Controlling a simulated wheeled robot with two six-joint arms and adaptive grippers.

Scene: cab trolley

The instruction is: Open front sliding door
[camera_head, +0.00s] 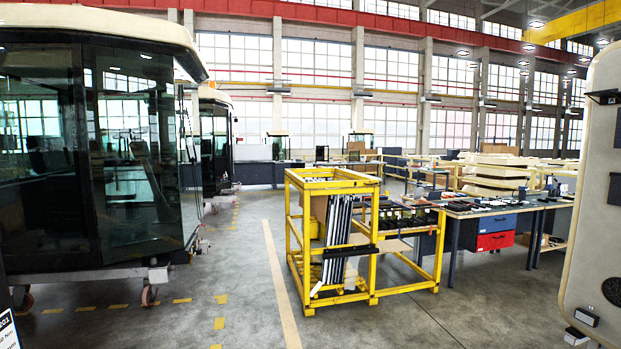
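A large cab (88,150) with a cream roof and dark glass panels fills the left side of the view. It stands on a wheeled trolley (110,272), with a caster (149,295) showing near its right corner. A tall glass panel (136,150) with dark edges forms the cab's near right part. I cannot tell which panel is the front sliding door, or whether it is open. Neither of my grippers is in view.
A yellow rack (373,292) with upright dark panels stands in the middle. A workbench (500,212) with red and blue drawers is behind it. A beige panel (593,200) with black fittings fills the right edge. The grey floor (225,285) between cab and rack is clear.

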